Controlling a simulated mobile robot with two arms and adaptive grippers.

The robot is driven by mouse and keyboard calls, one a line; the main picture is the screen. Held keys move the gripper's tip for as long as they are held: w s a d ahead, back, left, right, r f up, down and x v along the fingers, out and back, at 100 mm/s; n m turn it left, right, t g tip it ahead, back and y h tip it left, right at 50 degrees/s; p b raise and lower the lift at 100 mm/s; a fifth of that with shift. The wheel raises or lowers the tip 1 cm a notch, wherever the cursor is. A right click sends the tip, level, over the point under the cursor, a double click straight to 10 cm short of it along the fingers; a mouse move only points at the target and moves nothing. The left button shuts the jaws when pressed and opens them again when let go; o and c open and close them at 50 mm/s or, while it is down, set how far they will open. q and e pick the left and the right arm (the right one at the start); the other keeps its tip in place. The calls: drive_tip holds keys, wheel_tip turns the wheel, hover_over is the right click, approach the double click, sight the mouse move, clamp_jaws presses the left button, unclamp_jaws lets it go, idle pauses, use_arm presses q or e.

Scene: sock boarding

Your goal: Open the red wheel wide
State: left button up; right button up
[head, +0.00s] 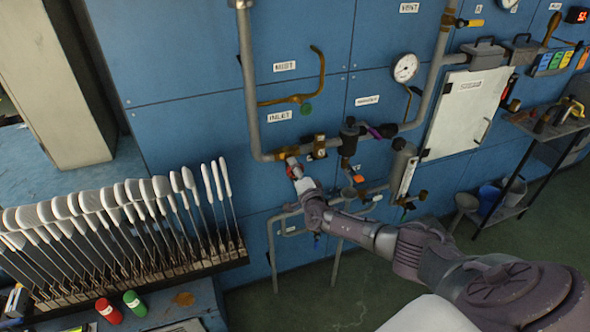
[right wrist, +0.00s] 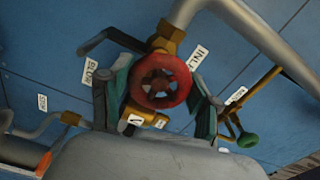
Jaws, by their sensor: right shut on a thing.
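The red wheel (right wrist: 161,81) sits on a brass valve in the middle of the right wrist view, at the end of a thick grey pipe. In the head view the red wheel (head: 291,164) is small and partly covered by my right gripper (head: 294,169). In the right wrist view the fingers of my right gripper (right wrist: 162,88) stand on both sides of the wheel and are shut on it. An INLET label (head: 279,116) is on the blue panel above the wheel. My left gripper is in neither view.
Grey pipes (head: 251,90) and a pressure gauge (head: 405,68) are on the panel around the valve. A yellow-brown lever with a green knob (head: 305,110) is just above the wheel. A rack of white sock boards (head: 150,205) stands at the left. A shelf (head: 545,125) is at the right.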

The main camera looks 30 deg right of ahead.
drive_tip(key=shift+f+n, duration=0.15)
drive_tip(key=shift+n, duration=0.15)
drive_tip(key=o, duration=1.2)
drive_tip(key=shift+c, duration=0.2)
drive_tip(key=shift+s, duration=0.1)
drive_tip(key=v, duration=1.2)
